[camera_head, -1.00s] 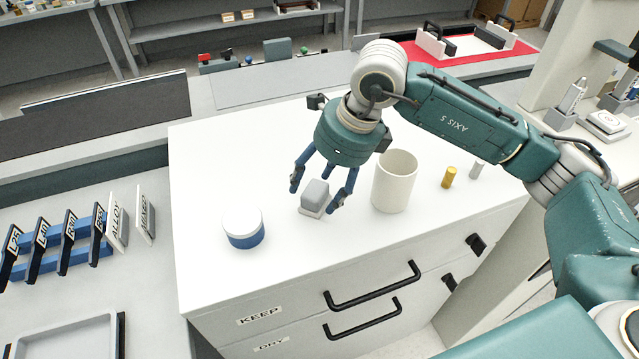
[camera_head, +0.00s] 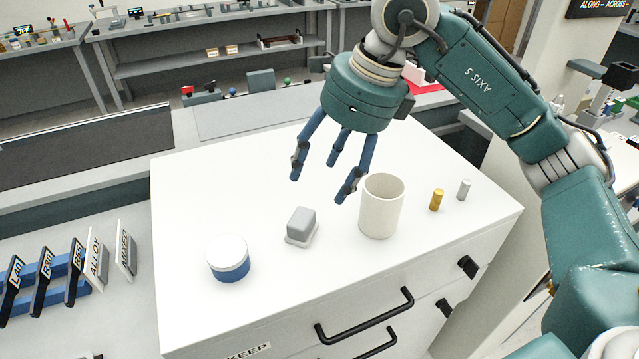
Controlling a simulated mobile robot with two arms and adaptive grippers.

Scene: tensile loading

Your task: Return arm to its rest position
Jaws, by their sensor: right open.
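My right gripper (camera_head: 328,188) is open and empty, with its blue fingers spread and pointing down. It hangs in the air above the white cabinet top (camera_head: 220,185), apart from the things on it. Below and left of the fingers, a small grey block (camera_head: 301,223) sits on a thin light base on the cabinet. My right arm (camera_head: 480,80) comes in from the right and crosses the upper right of the view. My left gripper is not in view.
A white cup (camera_head: 381,207) stands close to the right of the fingers. A blue jar with a white lid (camera_head: 228,259) stands left of the block. A brass cylinder (camera_head: 436,200) and a grey cylinder (camera_head: 463,190) stand further right. Labelled holders (camera_head: 75,272) stand at left.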

